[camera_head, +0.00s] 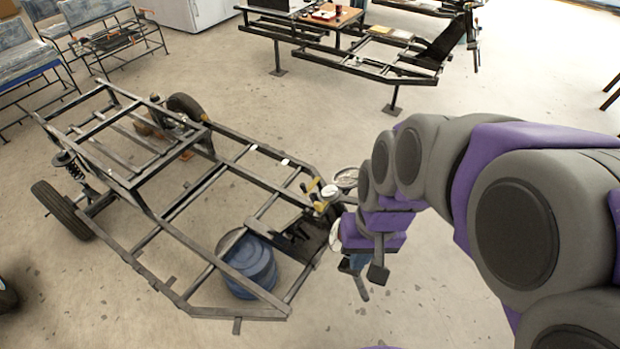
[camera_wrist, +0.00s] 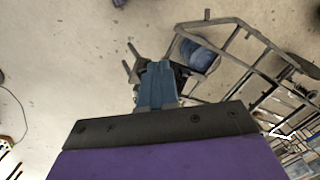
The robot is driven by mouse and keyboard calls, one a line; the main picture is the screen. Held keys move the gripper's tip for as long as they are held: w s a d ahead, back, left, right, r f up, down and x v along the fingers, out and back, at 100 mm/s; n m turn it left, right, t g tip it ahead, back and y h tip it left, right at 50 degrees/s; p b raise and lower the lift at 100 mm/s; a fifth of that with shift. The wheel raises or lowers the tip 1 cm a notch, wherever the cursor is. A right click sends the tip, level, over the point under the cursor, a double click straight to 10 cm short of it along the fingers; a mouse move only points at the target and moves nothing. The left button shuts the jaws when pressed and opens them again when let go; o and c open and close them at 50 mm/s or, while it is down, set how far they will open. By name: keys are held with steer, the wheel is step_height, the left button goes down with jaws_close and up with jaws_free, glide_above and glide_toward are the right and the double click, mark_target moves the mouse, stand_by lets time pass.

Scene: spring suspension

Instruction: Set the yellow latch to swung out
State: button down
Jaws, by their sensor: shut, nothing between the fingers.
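Small yellow parts (camera_head: 312,187) stand at the right end of the dark metal frame (camera_head: 205,277), beside my arm in the head view. Their shape is too small to tell which one is the latch, or how it is set. My gripper (camera_wrist: 158,66) points forward in the wrist view, its blue fingers shut and empty. I cannot make out the yellow latch in the wrist view. I see no contact between my gripper and the yellow parts.
A blue barrel (camera_head: 250,262) stands under the frame. Wheels (camera_head: 62,210) and a spring (camera_head: 70,165) are at its left. Another frame (camera_head: 345,62) stands behind, and benches (camera_head: 112,38) are at the back left.

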steer(key=w+a+f+m+t+y+b, duration=0.1)
steer(key=w+f, duration=0.2)
steer(key=w, duration=0.6)
steer(key=w+a+f+t+y+b, duration=0.1)
steer(key=w+f+t, duration=0.1)
steer(key=w, duration=0.6)
steer(key=m+t+b, duration=0.1)
steer(key=m+t, duration=0.1)
steer(key=m, duration=0.1)
glide_toward(322, 192)
step_height(322, 192, up, 4)
steer(key=shift+a, duration=0.25)
steer(key=shift+f, duration=0.1)
steer(key=b+x, duration=0.3)
steer(key=x, duration=0.6)
steer(key=shift+w+f, duration=0.25)
steer(key=shift+f, duration=0.15)
steer(key=a, duration=0.1)
steer(key=w+a+f, duration=0.1)
steer(key=shift+a+f+b, duration=0.15)
steer(key=shift+a+b, duration=0.15)
steer(key=shift+b, duration=0.1)
steer(key=shift+w+a, duration=0.1)
steer(key=shift+a, duration=0.35)
